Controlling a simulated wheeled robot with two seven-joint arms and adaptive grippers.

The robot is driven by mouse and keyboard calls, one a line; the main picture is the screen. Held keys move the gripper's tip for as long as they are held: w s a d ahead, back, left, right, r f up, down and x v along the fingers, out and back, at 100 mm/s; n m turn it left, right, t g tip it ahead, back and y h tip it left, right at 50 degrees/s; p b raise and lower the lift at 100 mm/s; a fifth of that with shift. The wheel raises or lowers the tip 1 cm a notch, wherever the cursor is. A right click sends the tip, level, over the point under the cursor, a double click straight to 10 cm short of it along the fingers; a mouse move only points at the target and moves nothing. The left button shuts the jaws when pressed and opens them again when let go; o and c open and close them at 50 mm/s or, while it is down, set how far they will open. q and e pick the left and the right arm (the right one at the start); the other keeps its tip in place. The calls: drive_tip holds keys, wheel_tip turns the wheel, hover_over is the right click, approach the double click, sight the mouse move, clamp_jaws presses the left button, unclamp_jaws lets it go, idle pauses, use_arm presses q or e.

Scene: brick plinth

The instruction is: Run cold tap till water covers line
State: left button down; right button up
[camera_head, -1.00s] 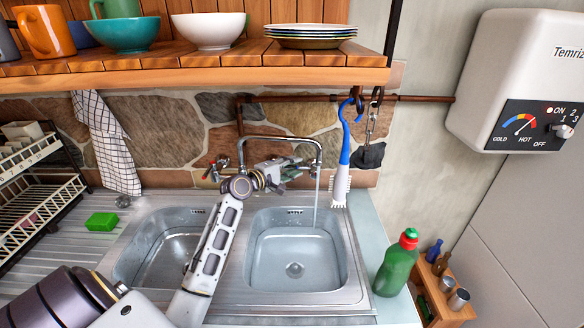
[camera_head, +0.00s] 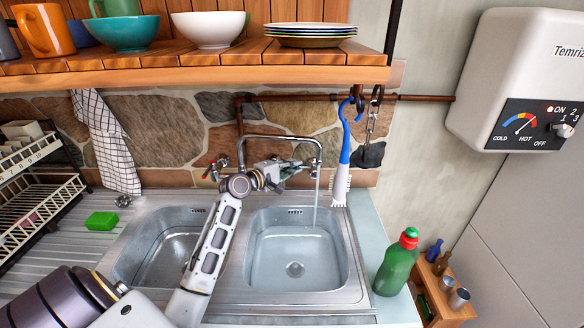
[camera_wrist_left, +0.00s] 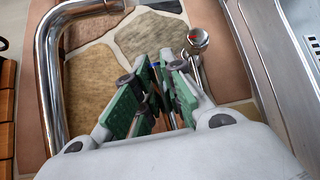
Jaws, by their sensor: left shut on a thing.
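My left gripper (camera_head: 284,170) is at the cold tap, right of the faucet's base. In the left wrist view its green-padded fingers (camera_wrist_left: 158,98) are closed around the tap, mostly hidden, with a bit of blue showing between them. A thin stream of water (camera_head: 316,205) falls from the spout (camera_head: 317,160) into the right basin (camera_head: 341,262). Water (camera_head: 292,250) stands in that basin. I cannot make out the line. My right gripper is not in view.
The left basin (camera_head: 150,245) lies beside my forearm. A blue-and-white brush (camera_head: 343,175) hangs close right of the spout. A green bottle (camera_head: 398,265) stands right of the sink, a green sponge (camera_head: 101,221) left. A wooden shelf (camera_head: 200,78) with dishes overhangs the back.

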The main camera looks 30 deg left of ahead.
use_arm(q)
drive_tip(key=shift+s+f, duration=0.1)
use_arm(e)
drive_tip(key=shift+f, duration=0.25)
use_arm(q)
drive_tip(key=s+m+g+h+b, duration=0.1)
drive_tip(key=m+h, duration=0.1)
drive_tip(key=s+m+g+h+b, duration=0.1)
drive_tip(key=m+h+b, duration=0.1)
drive_tip(key=s+m+g+h+b, duration=0.1)
drive_tip(key=g+h, duration=0.1)
drive_tip(key=h, duration=0.1)
drive_tip(key=shift+s+a+m+b, duration=0.2)
drive_tip(key=shift+s+m+b, duration=0.1)
drive_tip(key=shift+m, duration=0.1)
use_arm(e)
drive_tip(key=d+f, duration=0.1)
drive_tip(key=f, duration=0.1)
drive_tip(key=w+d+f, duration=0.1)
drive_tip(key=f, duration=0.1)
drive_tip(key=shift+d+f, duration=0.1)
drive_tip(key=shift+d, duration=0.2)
use_arm(q)
drive_tip(key=shift+s, duration=0.1)
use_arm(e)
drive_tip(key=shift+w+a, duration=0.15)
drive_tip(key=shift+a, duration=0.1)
